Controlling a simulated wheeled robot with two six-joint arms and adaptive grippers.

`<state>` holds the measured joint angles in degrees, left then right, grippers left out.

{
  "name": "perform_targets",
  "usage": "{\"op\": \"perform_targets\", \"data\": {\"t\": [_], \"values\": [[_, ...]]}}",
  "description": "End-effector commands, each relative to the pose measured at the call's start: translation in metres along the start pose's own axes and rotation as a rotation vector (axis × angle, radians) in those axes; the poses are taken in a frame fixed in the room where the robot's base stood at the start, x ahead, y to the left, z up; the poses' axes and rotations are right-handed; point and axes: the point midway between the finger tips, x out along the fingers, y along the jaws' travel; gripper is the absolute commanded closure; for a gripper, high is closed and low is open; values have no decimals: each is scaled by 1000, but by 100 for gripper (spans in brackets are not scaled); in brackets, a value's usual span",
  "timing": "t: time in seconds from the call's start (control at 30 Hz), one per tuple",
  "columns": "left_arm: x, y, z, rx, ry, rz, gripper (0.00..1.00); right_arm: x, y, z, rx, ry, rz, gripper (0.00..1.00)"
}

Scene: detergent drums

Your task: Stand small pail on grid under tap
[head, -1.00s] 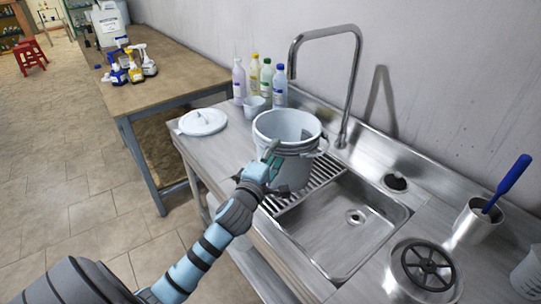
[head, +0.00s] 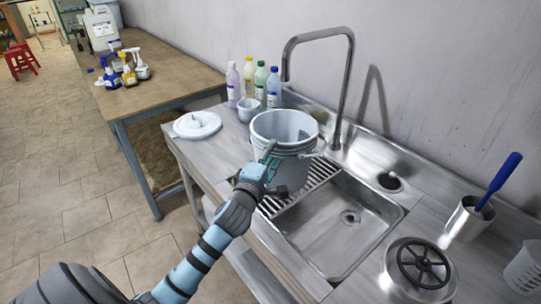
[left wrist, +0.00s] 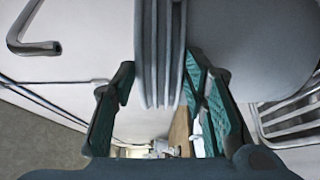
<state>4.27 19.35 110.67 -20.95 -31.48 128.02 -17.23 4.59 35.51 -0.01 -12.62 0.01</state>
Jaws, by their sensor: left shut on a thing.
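The small pail (head: 292,166) is pale grey-blue, upright and open at the top. It is over the far end of the slatted grid (head: 322,172), left of the sink basin; I cannot tell whether its base touches the bars. My left gripper (head: 268,156) is shut on the near side of the pail's rim. In the left wrist view the ribbed rim (left wrist: 160,60) lies between the green fingers (left wrist: 160,100). My right gripper is not in view.
A white lid (head: 197,124), a small cup (head: 249,109) and several bottles (head: 261,85) stand left of the pail. The sink basin (head: 345,225) is empty.

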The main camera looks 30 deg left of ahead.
Motion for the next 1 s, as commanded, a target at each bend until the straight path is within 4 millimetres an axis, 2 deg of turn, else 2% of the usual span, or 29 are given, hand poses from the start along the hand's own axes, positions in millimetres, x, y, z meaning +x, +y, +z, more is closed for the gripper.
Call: {"op": "perform_targets", "data": {"t": [0.7, 0.73, 0.87, 1.0], "values": [[0, -8, 0, 0, 0, 2, 100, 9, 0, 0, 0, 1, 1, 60], [0, -8, 0, 0, 0, 2, 58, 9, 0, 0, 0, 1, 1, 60], [0, -8, 0, 0, 0, 1, 38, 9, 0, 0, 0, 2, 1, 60], [0, -8, 0, 0, 0, 1, 37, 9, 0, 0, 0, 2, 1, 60]]}}
